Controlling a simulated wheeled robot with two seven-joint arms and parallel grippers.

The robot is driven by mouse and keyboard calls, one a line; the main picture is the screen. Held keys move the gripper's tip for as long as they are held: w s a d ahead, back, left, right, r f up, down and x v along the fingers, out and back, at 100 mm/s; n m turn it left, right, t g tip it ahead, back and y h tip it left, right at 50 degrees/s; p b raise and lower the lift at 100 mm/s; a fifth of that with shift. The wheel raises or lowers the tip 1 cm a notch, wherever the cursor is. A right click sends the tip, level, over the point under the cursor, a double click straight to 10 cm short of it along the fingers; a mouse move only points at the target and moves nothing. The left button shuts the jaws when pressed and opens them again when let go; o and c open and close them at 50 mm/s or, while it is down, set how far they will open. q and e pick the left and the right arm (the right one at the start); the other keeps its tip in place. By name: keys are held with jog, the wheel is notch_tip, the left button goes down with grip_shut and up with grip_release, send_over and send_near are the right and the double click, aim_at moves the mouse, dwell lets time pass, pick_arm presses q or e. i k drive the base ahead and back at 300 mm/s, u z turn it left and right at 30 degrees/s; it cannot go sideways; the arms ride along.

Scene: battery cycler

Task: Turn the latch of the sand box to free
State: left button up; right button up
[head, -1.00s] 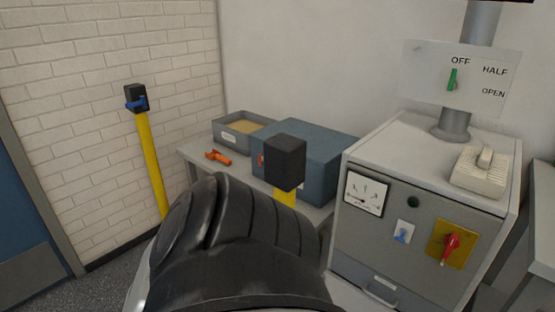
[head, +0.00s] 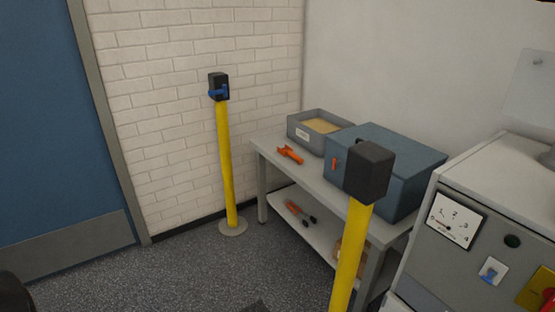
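A blue-grey closed box (head: 400,180) stands on the grey side table, partly hidden by the black head of a yellow post. A small orange latch (head: 334,164) shows upright on its front face, near the left end. Behind it to the left, a grey open tray (head: 302,133) with a white label holds sand-coloured material. I cannot read the label, nor tell from it which one is called the sand box. Neither of my grippers shows in the head view.
The table (head: 285,171) carries an orange tool (head: 290,154); its lower shelf holds red-handled tools (head: 299,213). A yellow post (head: 350,255) stands in front of the table, another (head: 226,165) by the brick wall. A grey cabinet (head: 470,190) is at right. Floor is free at left.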

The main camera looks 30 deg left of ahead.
aim_at(335, 162)
jog(key=u, duration=0.05)
jog(key=i, duration=0.25)
jog(key=u, duration=1)
jog(key=k, duration=1.05)
jog(key=u, duration=1.3)
jog(key=i, duration=2.1)
jog(key=z, duration=1.15)
jog(key=i, duration=1.1)
jog(key=z, duration=1.25)
